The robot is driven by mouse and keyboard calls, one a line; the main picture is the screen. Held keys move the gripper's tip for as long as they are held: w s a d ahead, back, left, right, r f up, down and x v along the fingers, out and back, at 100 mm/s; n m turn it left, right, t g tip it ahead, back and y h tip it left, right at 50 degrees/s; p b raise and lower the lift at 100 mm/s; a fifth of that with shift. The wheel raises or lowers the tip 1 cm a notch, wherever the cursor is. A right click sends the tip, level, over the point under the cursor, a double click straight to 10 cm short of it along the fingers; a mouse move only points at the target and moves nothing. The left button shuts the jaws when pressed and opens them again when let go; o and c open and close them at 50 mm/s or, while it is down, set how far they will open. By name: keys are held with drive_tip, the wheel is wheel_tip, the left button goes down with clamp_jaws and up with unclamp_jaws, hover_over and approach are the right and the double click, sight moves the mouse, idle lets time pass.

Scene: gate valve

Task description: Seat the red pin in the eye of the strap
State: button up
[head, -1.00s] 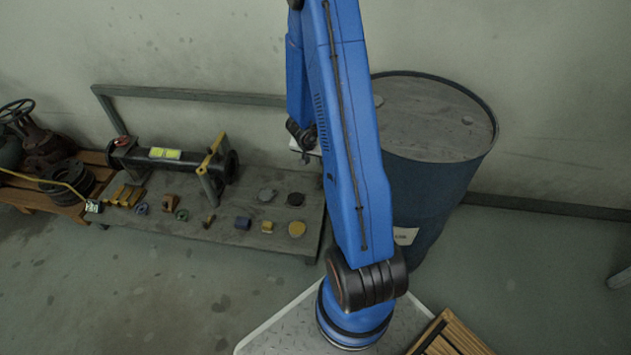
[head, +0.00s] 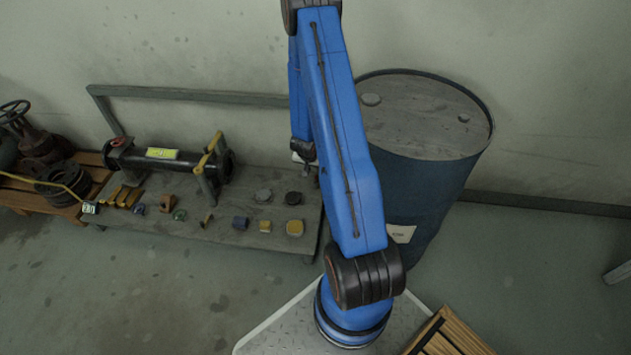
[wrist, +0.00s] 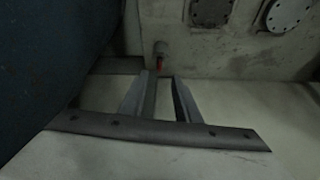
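A small red part, likely the red pin (wrist: 160,64), shows in the wrist view just beyond the fingertips, under a grey rounded piece (wrist: 160,48). I cannot tell whether that piece belongs to it. My gripper (wrist: 161,78) has its two grey fingers apart with a gap between them, and nothing is clearly held. In the head view my gripper (head: 305,160) hangs small and dark over the bench's right end, partly behind my arm. A yellow bracket (head: 211,149) crosses the black pipe there; I cannot tell whether it is the strap. No eye is clearly visible.
A grey bench (head: 190,238) holds the black pipe (head: 135,157) and several small parts. A blue drum (head: 425,180) stands close right of my arm, and at left in the wrist view (wrist: 50,60). A wall is behind. A wooden crate (head: 450,335) is at front right.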

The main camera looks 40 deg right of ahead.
sight(315, 181)
drive_tip(key=shift+x, duration=2.7)
drive_tip(key=shift+s, duration=0.1)
drive_tip(key=shift+c, duration=0.6)
clamp_jaws()
